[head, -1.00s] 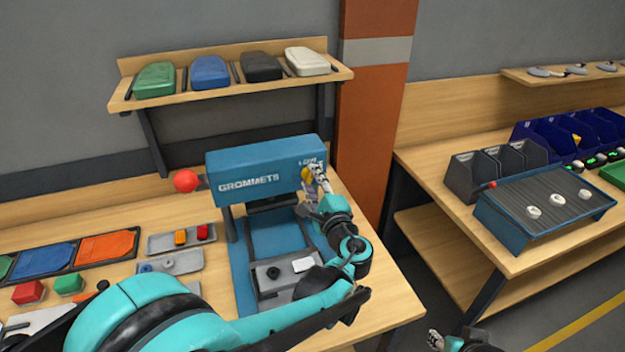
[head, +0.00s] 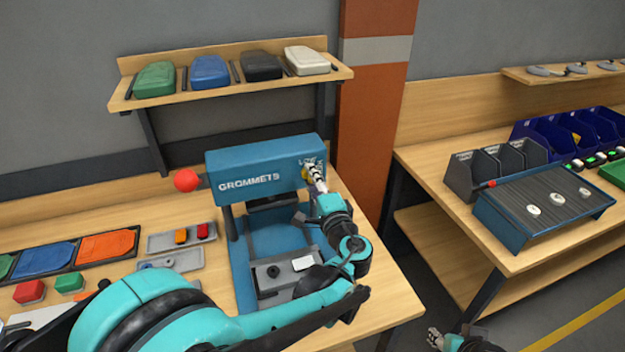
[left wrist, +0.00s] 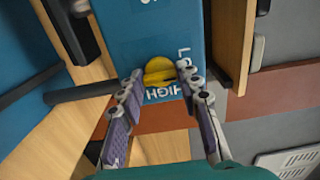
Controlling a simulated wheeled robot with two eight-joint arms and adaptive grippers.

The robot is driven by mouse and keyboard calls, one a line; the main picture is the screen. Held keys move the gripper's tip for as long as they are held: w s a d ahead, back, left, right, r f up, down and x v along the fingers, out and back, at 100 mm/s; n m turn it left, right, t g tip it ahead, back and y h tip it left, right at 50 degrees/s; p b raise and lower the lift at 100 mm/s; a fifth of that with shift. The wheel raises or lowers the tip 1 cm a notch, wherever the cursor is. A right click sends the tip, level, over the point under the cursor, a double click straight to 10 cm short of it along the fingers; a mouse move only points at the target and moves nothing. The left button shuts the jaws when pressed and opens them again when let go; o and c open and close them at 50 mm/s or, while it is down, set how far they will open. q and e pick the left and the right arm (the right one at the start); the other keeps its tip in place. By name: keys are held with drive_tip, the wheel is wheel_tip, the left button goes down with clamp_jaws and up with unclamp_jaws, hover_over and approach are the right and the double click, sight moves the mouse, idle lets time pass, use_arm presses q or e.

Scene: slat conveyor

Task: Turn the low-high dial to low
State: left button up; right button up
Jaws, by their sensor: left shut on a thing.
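The yellow dial (head: 305,173) is on the front right end of the blue GROMMETS machine (head: 238,160). In the left wrist view the dial (left wrist: 158,72) sits between my fingertips, with the printed words LOW and HIGH beside it. A raised ridge crosses its face; I cannot tell which word it points at. My left gripper (head: 313,174) is shut on the dial, and it also shows in the left wrist view (left wrist: 161,74). The fingers hide part of the dial and its lettering in the head view. My right gripper (head: 435,338) shows only partly at the bottom edge.
A red ball knob (head: 186,180) sticks out at the machine's left. A shelf (head: 232,88) with several coloured cases is above. Small trays (head: 180,238) and coloured blocks lie left of the machine. A second bench (head: 450,190) with bins stands at the right.

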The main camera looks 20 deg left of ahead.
use_arm(q)
drive_tip(key=o, duration=1.2)
drive_tip(key=shift+c, duration=0.2)
drive_tip(key=v, duration=1.2)
